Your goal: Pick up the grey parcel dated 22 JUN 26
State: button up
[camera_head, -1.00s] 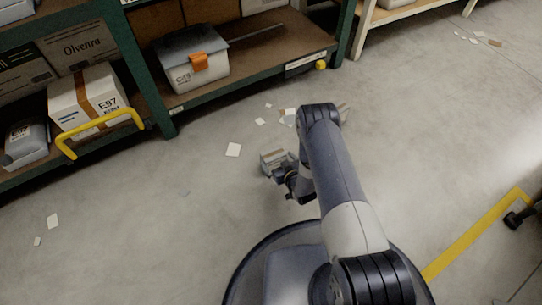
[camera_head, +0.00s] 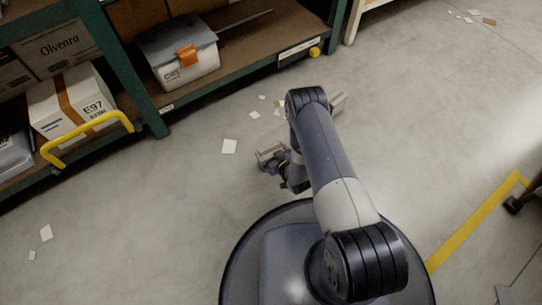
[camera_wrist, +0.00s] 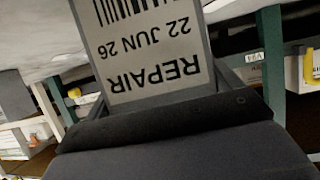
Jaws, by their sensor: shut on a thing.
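The grey parcel (camera_wrist: 150,60) fills the upper middle of the wrist view. Its label is upside down there and reads "REPAIR" and "22 JUN 26", with a barcode above. My gripper (camera_wrist: 158,98) is shut on this parcel. In the head view my gripper (camera_head: 274,160) is small and dark, left of my arm's upper link, with the parcel (camera_head: 268,152) at its tip, above the floor. The parcel's writing is too small to read in the head view.
A green rack (camera_head: 160,105) along the upper left holds a grey-lidded bin (camera_head: 185,62) and a white E97 carton (camera_head: 75,100). A yellow rail (camera_head: 90,134) juts from the rack. Paper scraps lie on the floor. The floor to the right is mostly clear, with a yellow line (camera_head: 470,228).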

jog(key=c, duration=0.5)
jog(key=shift+r, duration=0.1)
